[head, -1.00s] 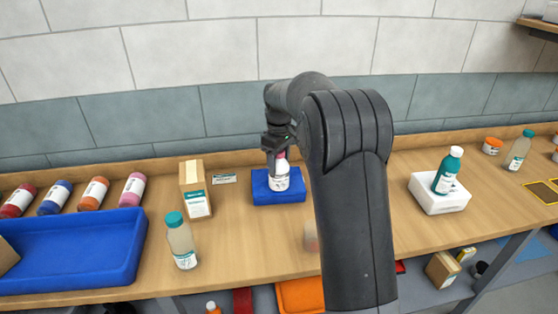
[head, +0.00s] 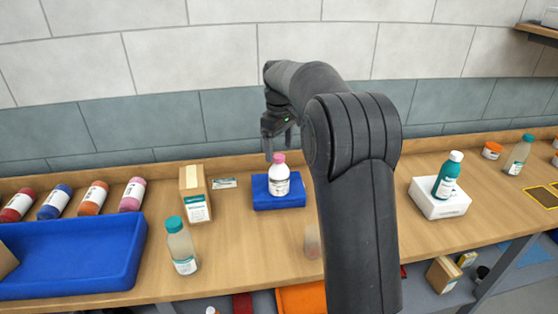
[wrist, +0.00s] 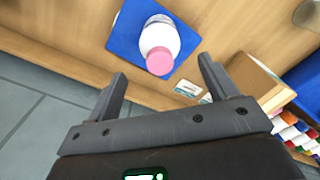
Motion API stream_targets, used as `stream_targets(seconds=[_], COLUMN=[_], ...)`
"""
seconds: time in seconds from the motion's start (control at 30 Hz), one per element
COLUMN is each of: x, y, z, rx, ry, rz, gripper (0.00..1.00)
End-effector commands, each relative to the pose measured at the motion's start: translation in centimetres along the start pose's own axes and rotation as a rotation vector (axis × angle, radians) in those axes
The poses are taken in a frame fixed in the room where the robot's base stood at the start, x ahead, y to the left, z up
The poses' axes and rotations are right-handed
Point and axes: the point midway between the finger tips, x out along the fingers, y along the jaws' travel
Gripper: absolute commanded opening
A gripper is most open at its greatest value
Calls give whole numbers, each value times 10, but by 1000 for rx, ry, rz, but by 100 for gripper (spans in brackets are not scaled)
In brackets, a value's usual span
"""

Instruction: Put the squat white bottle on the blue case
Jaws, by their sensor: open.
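The squat white bottle (head: 279,178) with a pink cap stands upright on the blue case (head: 290,202) near the back of the bench. The wrist view also shows the bottle (wrist: 160,42) on the blue case (wrist: 125,32). My gripper (head: 281,145) is open and empty, raised above and just behind the bottle, apart from it. In the wrist view its two fingers (wrist: 162,82) are spread wide, with the pink cap beyond and between them.
A cardboard box (head: 194,195) and a teal-capped bottle (head: 181,246) stand left of the case. A blue tray (head: 120,265) is at the far left. A green bottle (head: 447,175) stands on a white block (head: 440,208) at right. A pale bottle (head: 311,242) is partly hidden by my arm.

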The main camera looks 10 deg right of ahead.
Motion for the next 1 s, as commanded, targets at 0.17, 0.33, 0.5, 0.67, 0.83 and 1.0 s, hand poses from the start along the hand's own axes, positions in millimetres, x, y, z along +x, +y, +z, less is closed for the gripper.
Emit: stream_targets(seconds=[0.17, 0.33, 0.5, 0.67, 0.83, 1.0], x=[-33, -48, -54, -71, -93, -105], y=[0, 0, -2, -19, -53, -90], z=[0, 0, 3, 22, 61, 103], rx=[0, 0, 6, 57, 162, 272], ry=[2, 0, 3, 29, 80, 139], rz=[1, 0, 4, 29, 71, 110], gripper=[79, 79, 79, 79, 79, 79])
